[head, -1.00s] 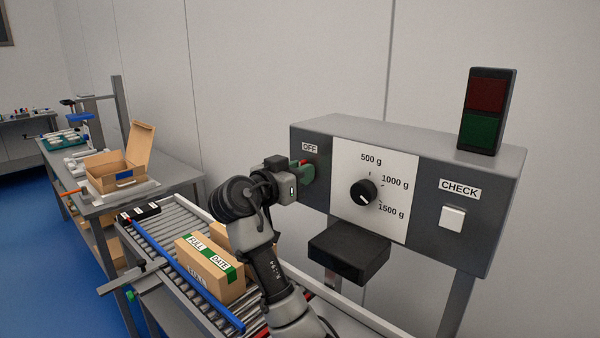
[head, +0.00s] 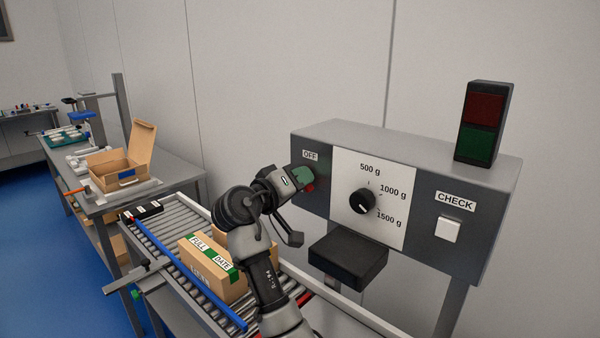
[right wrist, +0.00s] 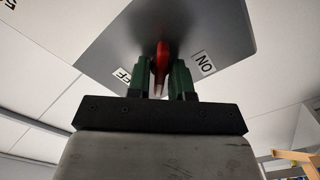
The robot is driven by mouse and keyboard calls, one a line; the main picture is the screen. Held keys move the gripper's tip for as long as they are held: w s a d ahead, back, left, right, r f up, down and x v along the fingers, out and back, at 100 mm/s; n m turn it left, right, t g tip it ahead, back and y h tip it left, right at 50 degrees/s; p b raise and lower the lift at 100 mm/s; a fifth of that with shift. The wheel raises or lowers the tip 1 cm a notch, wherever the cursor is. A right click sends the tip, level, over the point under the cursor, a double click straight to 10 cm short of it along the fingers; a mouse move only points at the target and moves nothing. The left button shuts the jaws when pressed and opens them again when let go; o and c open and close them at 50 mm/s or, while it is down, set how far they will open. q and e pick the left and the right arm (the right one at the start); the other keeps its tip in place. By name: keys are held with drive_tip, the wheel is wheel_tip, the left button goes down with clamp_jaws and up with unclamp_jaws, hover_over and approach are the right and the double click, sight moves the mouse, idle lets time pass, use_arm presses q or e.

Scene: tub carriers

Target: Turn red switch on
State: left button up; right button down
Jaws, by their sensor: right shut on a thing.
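The red switch (right wrist: 160,62) is on the grey face of the control box (head: 473,240), at its left end. In the right wrist view it stands between the two green fingers of my right gripper (right wrist: 162,80), which is shut on it. The ON label (right wrist: 203,62) is to the right of the switch, and the OFF label (right wrist: 122,75) is to the left, partly hidden by a finger. In the head view only a bit of red shows beside the gripper (head: 303,178), below the OFF label (head: 310,155). My left gripper is not in view.
The box also has a black dial (head: 362,200), a white CHECK button (head: 448,229) and an unlit red and green lamp (head: 484,122) on top. A black block (head: 347,255) sticks out below. A carton (head: 213,268) lies on the roller conveyor (head: 175,218) under my right arm.

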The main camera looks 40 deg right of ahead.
drive_tip(key=n+p, duration=0.4)
drive_tip(key=n, duration=0.1)
drive_tip(key=shift+w+r+n, duration=0.1)
drive_tip(key=shift+r+n, duration=0.05)
drive_tip(key=shift+n, duration=0.15)
drive_tip(key=shift+f+n+p, duration=0.2)
drive_tip(key=shift+n+p, duration=1.35)
drive_tip(key=shift+n, duration=0.05)
drive_tip(key=shift+f, duration=0.1)
drive_tip(key=c, duration=1.1)
unclamp_jaws()
drive_tip(key=shift+w, duration=0.1)
drive_tip(key=shift+a, duration=0.1)
